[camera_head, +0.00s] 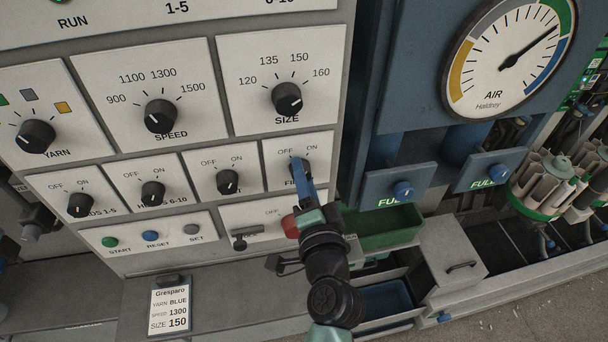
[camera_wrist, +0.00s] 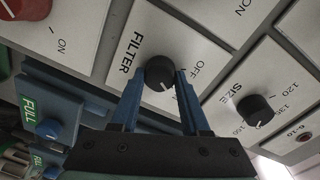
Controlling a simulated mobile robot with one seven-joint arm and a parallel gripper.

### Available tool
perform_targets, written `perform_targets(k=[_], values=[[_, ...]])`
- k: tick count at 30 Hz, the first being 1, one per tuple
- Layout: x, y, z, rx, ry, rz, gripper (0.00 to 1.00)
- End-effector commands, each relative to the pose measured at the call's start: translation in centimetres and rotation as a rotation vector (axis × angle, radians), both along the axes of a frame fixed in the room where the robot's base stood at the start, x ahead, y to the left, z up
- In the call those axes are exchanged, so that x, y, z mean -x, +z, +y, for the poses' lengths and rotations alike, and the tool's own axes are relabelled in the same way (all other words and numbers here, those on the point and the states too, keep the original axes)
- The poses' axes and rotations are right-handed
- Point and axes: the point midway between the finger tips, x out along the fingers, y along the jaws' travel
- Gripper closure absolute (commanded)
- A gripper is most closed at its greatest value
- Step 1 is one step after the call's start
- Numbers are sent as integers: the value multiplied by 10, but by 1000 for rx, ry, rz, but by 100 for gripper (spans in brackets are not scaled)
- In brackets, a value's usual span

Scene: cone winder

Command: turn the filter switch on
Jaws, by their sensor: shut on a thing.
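The filter switch is a round black knob on a white plate (camera_head: 318,148) marked OFF and ON. It shows in the wrist view (camera_wrist: 159,71) beside the words FILTER and OFF. My gripper (camera_head: 301,172) is at the knob, with one blue finger on each side of it in the wrist view (camera_wrist: 158,88). It is shut on the knob. In the head view the fingers hide much of the knob and part of its label.
Similar knobs stand to the left, the nearest one (camera_head: 227,181) close by. The size knob (camera_head: 286,98) is above. An air gauge (camera_head: 509,58), a green tray (camera_head: 385,228) and a grey box (camera_head: 452,262) are at the right.

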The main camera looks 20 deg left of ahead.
Motion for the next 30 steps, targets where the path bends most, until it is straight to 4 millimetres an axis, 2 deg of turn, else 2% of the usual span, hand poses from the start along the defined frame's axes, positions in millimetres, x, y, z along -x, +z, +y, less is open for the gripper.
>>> perform_targets(k=[18, 19, 23, 24, 30], values=[[0, -1, 0, -36, -1, 27, 100], [0, -1, 0, -36, -1, 27, 51], [0, -1, 0, -36, -1, 26, 27], [0, -1, 0, -36, -1, 26, 24], [0, -1, 0, -35, 0, 25, 24]])
